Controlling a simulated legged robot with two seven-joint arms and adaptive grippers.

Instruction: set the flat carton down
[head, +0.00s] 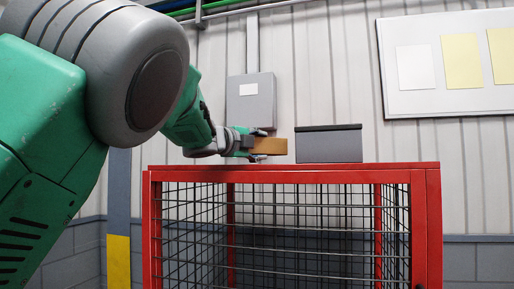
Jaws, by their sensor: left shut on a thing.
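The flat carton (275,146) is a small brown box at the end of my left arm, just above the top of the red mesh cage. My left gripper (262,144) is shut on it, with one finger above and one finger below on its near side. The carton looks tilted a little. I cannot tell whether the lower finger touches the cage top (340,166). My right gripper is not in view.
A grey box with a dark lid (329,146) stands on the cage top just right of the carton. The cage top right of it is clear. Behind are a grey wall box (252,101) and a board with papers (450,62).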

